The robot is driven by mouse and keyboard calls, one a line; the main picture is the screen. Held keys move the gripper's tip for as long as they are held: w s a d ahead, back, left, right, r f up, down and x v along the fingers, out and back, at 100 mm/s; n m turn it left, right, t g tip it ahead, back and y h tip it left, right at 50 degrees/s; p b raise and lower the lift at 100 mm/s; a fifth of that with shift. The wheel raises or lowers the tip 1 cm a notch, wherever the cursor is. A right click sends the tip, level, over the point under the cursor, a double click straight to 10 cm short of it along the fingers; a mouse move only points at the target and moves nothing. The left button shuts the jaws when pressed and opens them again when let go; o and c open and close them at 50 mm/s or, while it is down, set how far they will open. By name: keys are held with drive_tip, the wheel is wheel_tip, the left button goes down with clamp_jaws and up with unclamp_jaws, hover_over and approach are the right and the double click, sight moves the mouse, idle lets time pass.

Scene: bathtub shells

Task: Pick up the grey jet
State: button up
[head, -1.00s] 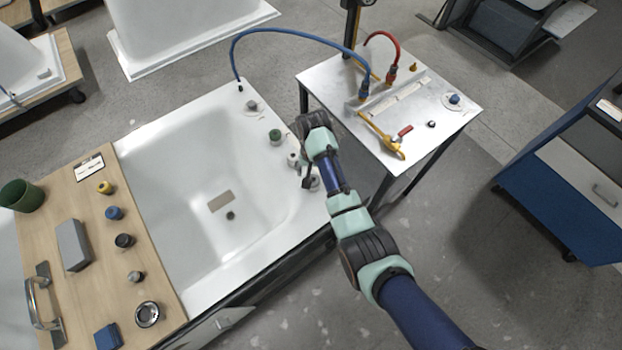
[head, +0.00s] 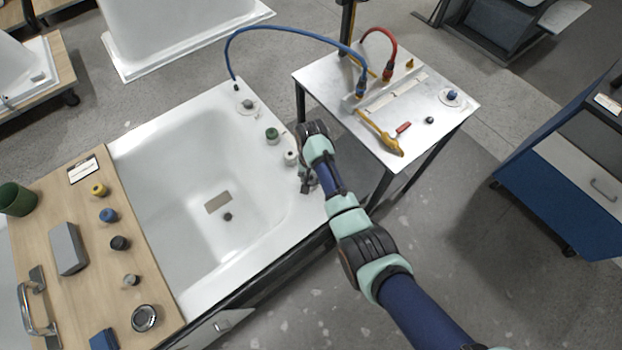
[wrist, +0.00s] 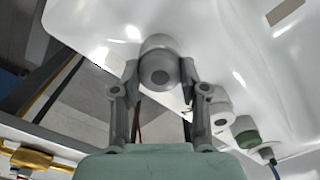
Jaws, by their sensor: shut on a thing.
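The grey jet (wrist: 160,62) is a rounded grey cylinder with a darker round end, seen in the wrist view against the white tub. My gripper (wrist: 160,78) is shut on it, with one finger on each side. In the head view my gripper (head: 307,183) is at the right rim of the tub (head: 190,268). There the jet is mostly hidden by the gripper, and I cannot tell whether it is clear of the rim.
A pale jet (head: 291,158) and a green jet (head: 272,135) stand along the same rim, close to my gripper. A metal table (head: 450,122) with hoses is at the right. A wooden board (head: 75,205) with several small parts lies across the tub's left end.

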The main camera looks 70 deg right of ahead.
drive_tip(key=shift+r, duration=0.1)
wheel_tip(320, 180, up, 20)
drive_tip(key=p, duration=0.8)
